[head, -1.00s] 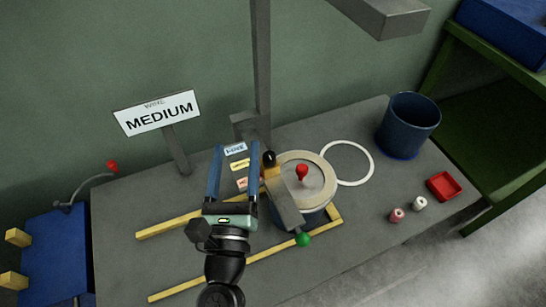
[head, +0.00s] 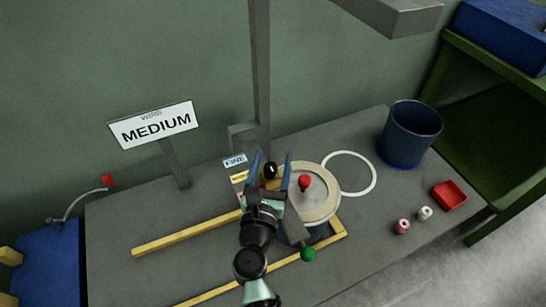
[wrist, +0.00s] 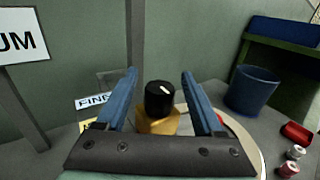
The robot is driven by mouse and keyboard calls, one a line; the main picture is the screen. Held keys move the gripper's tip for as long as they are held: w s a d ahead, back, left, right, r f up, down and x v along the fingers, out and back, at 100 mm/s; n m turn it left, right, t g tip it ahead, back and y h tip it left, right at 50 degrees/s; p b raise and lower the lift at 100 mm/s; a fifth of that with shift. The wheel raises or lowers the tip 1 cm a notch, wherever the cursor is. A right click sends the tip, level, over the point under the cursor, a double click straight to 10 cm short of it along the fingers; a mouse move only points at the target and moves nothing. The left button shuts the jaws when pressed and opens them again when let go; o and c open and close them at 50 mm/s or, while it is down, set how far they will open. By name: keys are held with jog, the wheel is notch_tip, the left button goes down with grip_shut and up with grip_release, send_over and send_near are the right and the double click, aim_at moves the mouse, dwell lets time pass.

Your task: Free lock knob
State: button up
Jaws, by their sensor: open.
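The lock knob looks to be the black knob (head: 270,170) with a white mark on top, at the left edge of the round beige-topped drum (head: 322,204). In the wrist view the black knob (wrist: 159,98) stands on a yellow-gold base (wrist: 157,124), between and beyond my two blue fingers. My gripper (head: 271,160) is open, with a finger to either side of the knob in the picture. I cannot tell whether either finger touches it. A red knob (head: 304,182) stands on the drum top, and a green ball (head: 308,254) ends a grey bar at the drum's front.
Yellow rails (head: 187,237) lie on the grey table left of the drum. A MEDIUM sign (head: 155,124) and a FINE label (head: 235,161) stand behind. A white ring (head: 373,178), blue bin (head: 409,134), red tray (head: 448,196) and two small spools (head: 402,226) are on the right.

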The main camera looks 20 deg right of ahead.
jog(key=shift+x, duration=0.75)
jog(key=shift+c, duration=0.2)
grip_shut()
